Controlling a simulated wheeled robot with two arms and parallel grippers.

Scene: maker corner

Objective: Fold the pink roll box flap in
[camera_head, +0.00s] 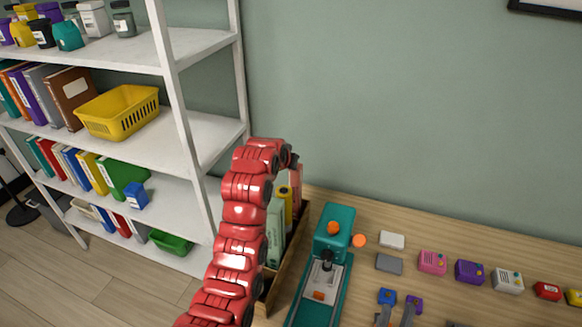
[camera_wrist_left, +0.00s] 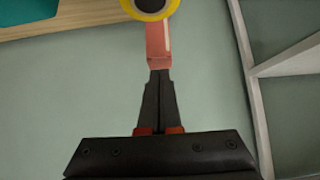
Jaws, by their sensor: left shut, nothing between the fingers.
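A tall salmon-pink box (camera_head: 296,183), which appears to be the pink roll box, stands at the back of an open wooden crate (camera_head: 271,296), partly hidden by my red left arm. In the left wrist view a salmon-pink piece (camera_wrist_left: 157,42) lies just beyond the fingertips; I cannot tell whether they touch it or which part is the flap. My left gripper (camera_wrist_left: 159,74) is shut and empty; in the head view it is mostly hidden at the arm's end. Only a dark piece, perhaps my right gripper (camera_head: 457,324), shows at the bottom edge; its fingers are not clear.
Several small coloured boxes lie farther right on the wooden table. White shelves (camera_head: 180,85) are at the left.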

